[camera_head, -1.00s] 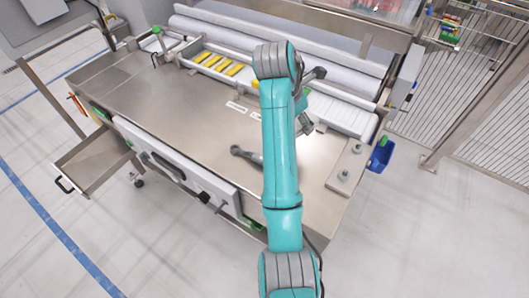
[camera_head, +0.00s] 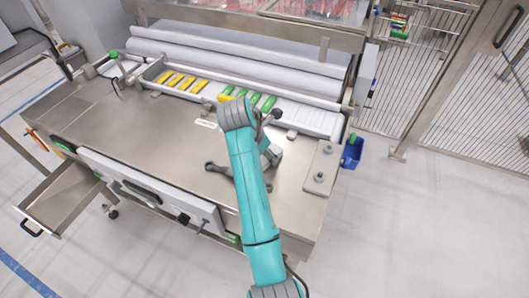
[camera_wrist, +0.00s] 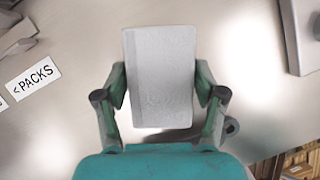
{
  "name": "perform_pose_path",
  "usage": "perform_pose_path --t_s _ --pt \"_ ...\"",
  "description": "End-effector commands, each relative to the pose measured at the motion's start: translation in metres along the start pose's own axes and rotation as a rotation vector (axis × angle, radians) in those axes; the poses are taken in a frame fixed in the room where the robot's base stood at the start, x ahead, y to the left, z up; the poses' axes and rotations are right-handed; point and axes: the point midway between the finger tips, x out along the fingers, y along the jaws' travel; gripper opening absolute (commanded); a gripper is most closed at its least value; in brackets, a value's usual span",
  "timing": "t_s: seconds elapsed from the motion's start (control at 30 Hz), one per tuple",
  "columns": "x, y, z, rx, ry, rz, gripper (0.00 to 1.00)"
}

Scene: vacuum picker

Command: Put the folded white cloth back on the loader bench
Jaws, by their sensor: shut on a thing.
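The folded white cloth (camera_wrist: 160,75) is a flat, pale rectangle in the wrist view, with a crease near its left side. My gripper (camera_wrist: 162,92) is shut on it, with one finger at each long side. The steel top of the loader bench (camera_wrist: 75,100) shows beneath it; I cannot tell the gap between cloth and bench. In the head view the bench (camera_head: 150,140) fills the middle. My gripper (camera_head: 270,157) is over its right half, partly behind my arm, and the cloth cannot be made out there.
A plate with two knobs (camera_head: 319,178) is at the bench's right end. Yellow and green strips (camera_head: 180,82) and white rolls (camera_head: 230,60) line the back. An open drawer (camera_head: 62,198) juts out front left. The left benchtop is clear.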

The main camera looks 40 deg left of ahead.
Motion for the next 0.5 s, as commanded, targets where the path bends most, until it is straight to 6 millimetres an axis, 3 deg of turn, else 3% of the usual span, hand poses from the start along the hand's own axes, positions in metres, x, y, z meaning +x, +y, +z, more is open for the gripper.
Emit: perform_pose_path --t_s 0.23,0.27,0.3,0.37,0.5 --pt "0.0019 0.0000 -0.0008 0.000 0.000 0.000 0.32" --pt "0.0018 0.0001 -0.0007 0.000 0.000 0.000 0.75" --pt "0.0016 0.0001 -0.0007 0.000 0.000 0.000 0.85" --pt "0.0016 0.0001 -0.0006 0.000 0.000 0.000 0.95" --pt "0.0014 0.0001 -0.0006 0.000 0.000 0.000 0.95"
